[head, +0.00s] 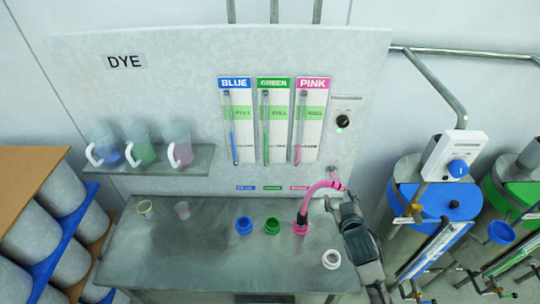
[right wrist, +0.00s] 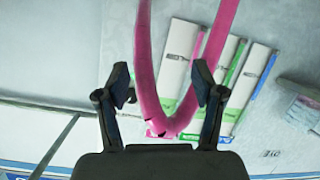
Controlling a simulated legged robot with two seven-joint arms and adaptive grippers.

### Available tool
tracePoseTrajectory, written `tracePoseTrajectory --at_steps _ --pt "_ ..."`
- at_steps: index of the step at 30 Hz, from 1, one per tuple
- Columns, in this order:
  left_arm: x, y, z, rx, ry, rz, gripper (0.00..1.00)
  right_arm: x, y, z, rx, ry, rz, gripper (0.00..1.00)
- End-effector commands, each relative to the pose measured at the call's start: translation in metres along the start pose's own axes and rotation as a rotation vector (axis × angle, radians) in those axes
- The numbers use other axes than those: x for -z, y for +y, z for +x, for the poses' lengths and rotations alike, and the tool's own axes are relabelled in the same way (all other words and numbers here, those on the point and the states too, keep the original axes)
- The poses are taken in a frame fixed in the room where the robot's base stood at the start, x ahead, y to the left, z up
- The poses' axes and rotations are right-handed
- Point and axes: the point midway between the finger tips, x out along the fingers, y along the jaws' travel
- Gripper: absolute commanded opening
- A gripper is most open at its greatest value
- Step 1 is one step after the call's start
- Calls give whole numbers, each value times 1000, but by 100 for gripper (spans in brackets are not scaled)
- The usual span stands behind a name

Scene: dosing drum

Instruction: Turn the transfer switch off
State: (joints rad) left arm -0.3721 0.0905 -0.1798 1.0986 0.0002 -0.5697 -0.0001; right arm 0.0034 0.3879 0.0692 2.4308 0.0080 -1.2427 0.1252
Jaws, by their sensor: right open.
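A black rotary knob (head: 344,121) sits on the right part of the wall panel, under a small label too small to read. It looks like the transfer switch. A small green light glows by its lower edge. My right gripper (head: 340,199) is below the knob, over the table's right end, apart from the knob. In the right wrist view its two fingers (right wrist: 162,75) are spread and empty. The pink hose (head: 322,186) is left of the gripper; in the right wrist view it (right wrist: 149,75) loops beyond the fingers. The knob is not identifiable there. My left gripper is not in view.
The pink hose ends in a pink ring (head: 300,226) on the metal table (head: 190,262). Blue (head: 244,225), green (head: 272,225) and white (head: 331,259) rings stand nearby. A white box with a blue knob (head: 458,168) and drums are at right. A shelf holds 3 jugs.

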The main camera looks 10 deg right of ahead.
Motion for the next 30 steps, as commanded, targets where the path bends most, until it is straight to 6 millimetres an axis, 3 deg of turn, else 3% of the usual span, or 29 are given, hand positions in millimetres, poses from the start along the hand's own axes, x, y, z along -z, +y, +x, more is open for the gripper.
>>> tracePoseTrajectory --at_steps 1,3,6,9,13,17,30 --pt "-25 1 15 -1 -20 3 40 30 16 1 -29 74 4 68" --pt "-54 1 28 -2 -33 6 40 63 33 -2 -60 156 10 68" --pt "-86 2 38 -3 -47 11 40 96 51 -7 -92 242 17 68" --pt "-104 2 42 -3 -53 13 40 115 61 -12 -110 291 21 68" --pt "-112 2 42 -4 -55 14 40 125 66 -7 -117 311 23 68" --pt "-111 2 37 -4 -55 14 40 131 69 12 -118 309 23 68" --pt "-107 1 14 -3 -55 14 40 163 81 108 -117 308 23 68"
